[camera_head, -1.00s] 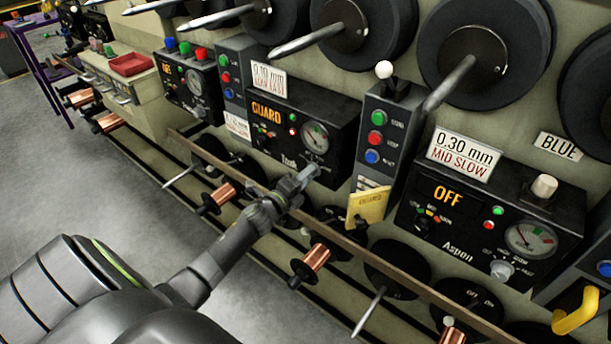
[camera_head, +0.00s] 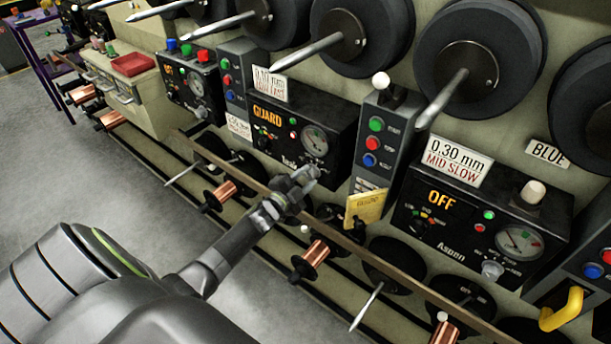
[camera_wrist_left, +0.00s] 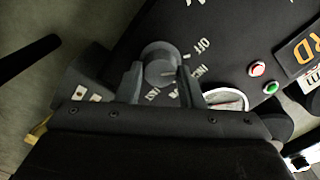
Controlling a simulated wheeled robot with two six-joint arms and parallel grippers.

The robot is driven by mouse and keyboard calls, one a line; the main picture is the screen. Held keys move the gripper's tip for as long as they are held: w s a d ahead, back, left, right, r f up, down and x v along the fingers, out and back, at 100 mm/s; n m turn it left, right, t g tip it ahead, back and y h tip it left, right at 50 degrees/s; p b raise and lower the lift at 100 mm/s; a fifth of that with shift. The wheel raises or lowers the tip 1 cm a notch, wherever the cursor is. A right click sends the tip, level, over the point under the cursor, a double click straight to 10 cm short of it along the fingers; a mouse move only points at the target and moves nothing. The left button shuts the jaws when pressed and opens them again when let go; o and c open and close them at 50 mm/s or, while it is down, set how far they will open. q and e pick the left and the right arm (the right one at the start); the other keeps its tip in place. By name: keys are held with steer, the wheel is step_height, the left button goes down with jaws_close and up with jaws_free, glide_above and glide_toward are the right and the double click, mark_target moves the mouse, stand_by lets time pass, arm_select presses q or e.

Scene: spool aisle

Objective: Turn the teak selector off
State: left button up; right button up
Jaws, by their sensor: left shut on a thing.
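The Teak panel (camera_head: 320,113) is a black box with an orange GUARD display and a gauge. Its selector is a round grey knob (camera_wrist_left: 160,60), seen close in the left wrist view, with OFF and other words around it. My left gripper (camera_head: 312,177) is at the panel's lower edge; its fingers (camera_wrist_left: 161,76) are on either side of the knob and shut on it. In the head view the gripper hides the knob. A pale mark shows on the knob, but which word it points at is hard to tell. My right gripper is not in view.
The Aspen panel (camera_head: 462,228), showing OFF, stands to the right. A grey button column (camera_head: 371,150) and a yellow tag (camera_head: 366,207) are between the two panels. Large black spools (camera_head: 480,60) with rods jut out above. A brown rail (camera_head: 340,240) runs below.

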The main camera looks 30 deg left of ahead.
arm_select(q)
steer(key=shift+n, duration=0.6)
steer(key=o, duration=1)
steer(key=shift+s, duration=0.1)
steer(key=s+a+b, duration=0.1)
steer(key=s, duration=1.6)
steer(key=shift+a+b, duration=0.2)
steer(key=shift+b, duration=0.15)
steer(key=shift+s, duration=0.1)
